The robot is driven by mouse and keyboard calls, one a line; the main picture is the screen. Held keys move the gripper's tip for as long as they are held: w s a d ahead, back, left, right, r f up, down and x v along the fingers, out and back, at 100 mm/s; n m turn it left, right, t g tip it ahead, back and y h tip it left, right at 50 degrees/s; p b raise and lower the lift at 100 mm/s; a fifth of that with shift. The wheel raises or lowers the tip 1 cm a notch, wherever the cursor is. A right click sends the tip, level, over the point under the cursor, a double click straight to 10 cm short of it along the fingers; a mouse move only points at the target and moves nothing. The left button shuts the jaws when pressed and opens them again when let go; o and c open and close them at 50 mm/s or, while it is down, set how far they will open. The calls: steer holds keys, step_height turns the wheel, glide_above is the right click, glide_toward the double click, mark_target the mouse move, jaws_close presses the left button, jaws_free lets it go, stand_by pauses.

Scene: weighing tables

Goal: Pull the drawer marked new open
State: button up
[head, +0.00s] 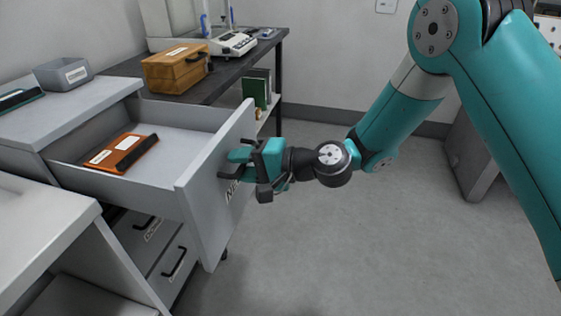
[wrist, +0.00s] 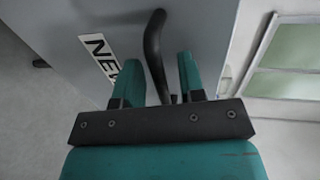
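The grey drawer marked new (head: 213,190) is pulled well out of its cabinet in the head view. Its label (wrist: 100,58) reads "NEW" in the wrist view, partly covered by a finger. An orange-brown case (head: 122,152) with a white label lies inside the drawer. My gripper (head: 236,166) is at the drawer's front face. In the wrist view the dark curved handle (wrist: 153,45) runs between the two teal fingers (wrist: 160,70). The fingers stand apart, with visible gaps beside the handle, so my gripper looks open around it.
Below are closed drawers with black handles (head: 174,262). A grey bin (head: 62,74) stands on the cabinet top. A dark table (head: 226,82) behind holds an orange box (head: 176,69) and a white instrument (head: 233,44). The floor (head: 345,240) right of the drawer is clear.

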steer(key=b+v, duration=0.1)
steer(key=v, duration=1.6)
steer(key=shift+s, duration=0.2)
steer(key=shift+d, duration=0.1)
steer(key=s+a+r+n+g+h, duration=0.2)
steer(key=s+r+n+g+h, duration=0.15)
steer(key=s+n, duration=0.35)
steer(key=s+d+r+n+h, duration=0.25)
steer(key=s+d+h, duration=0.4)
steer(key=s, duration=0.55)
step_height(320, 180, up, 14)
steer(key=p, duration=1.3)
steer(key=shift+d+n+g+h, duration=0.2)
steer(key=shift+n+g+h, duration=0.15)
steer(key=shift+h, duration=0.05)
steer(key=shift+f, duration=0.15)
